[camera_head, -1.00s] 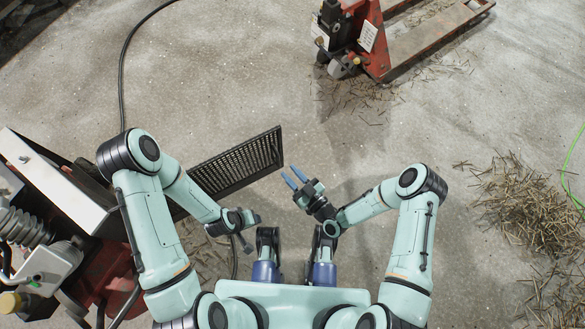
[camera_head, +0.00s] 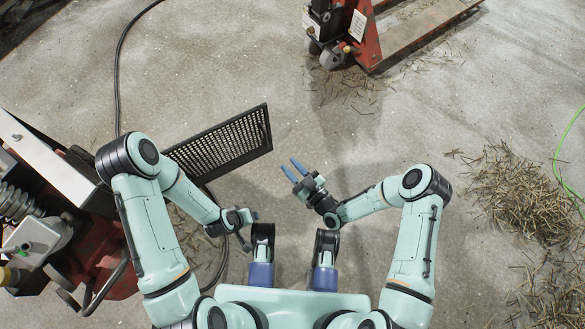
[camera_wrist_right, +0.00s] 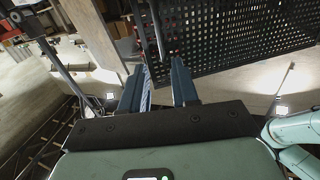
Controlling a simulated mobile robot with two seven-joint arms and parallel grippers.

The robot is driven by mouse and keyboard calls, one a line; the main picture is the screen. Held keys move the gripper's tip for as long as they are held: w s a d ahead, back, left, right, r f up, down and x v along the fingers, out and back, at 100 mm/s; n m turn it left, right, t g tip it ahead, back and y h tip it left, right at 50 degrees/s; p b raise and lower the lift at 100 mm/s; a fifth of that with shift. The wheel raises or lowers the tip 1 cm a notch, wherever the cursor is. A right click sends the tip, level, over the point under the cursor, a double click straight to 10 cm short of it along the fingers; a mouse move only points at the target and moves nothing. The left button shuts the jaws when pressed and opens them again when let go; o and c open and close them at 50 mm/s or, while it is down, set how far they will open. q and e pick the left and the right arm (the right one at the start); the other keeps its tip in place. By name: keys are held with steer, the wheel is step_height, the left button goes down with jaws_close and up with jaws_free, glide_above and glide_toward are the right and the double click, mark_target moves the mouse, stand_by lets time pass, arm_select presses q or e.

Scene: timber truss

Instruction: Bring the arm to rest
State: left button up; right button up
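My right gripper (camera_head: 289,164) has two blue fingers that point up and to the left over the bare floor. A clear gap shows between them, and they hold nothing. In the right wrist view the same two fingers (camera_wrist_right: 158,80) stand apart, with a black perforated panel behind them. My right arm is bent at the elbow in front of my body. My left gripper (camera_head: 240,218) is at the end of the bent left arm, close to my body. Its fingers do not show clearly.
The black perforated panel (camera_head: 222,142) sticks out from a red and grey machine (camera_head: 35,240) at the left, near my left forearm. A red pallet jack (camera_head: 362,38) stands at the top. Straw-like debris (camera_head: 520,195) lies at the right. The middle floor is free.

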stand_by(0.5)
steer(key=s+d+f+m+g+h, duration=0.5)
steer(key=d+f+m+h, duration=0.25)
steer(key=d, duration=0.35)
steer(key=s+d+f+m+g+h, duration=0.25)
steer(key=s+d+m+g, duration=0.3)
steer(key=s+d, duration=0.4)
arm_select(q)
steer(key=s+d+r+g+p, duration=0.1)
steer(key=s+r+p, duration=0.2)
steer(key=r+p, duration=0.3)
steer(key=s+d+r+g+h+p, duration=0.1)
steer(key=s+d+r+p, duration=0.1)
steer(key=r+p, duration=0.5)
steer(key=s+d+r+g+p, duration=0.1)
steer(key=s+r+p, duration=0.3)
steer(key=r+p, duration=0.2)
steer(key=shift+d+r+m+g+p, duration=0.3)
steer(key=shift+r+m+g+p, duration=0.1)
steer(key=shift+r, duration=0.15)
arm_select(e)
steer(key=s+a+r+g, duration=0.1)
steer(key=s+r, duration=0.4)
steer(key=r, duration=0.5)
steer(key=s+a+r+g, duration=0.2)
steer(key=s+a+r, duration=0.2)
steer(key=r, duration=0.6)
steer(key=shift+s+a+r+y, duration=0.2)
steer(key=shift+s+r+y, duration=0.1)
steer(key=shift+s+y, duration=0.15)
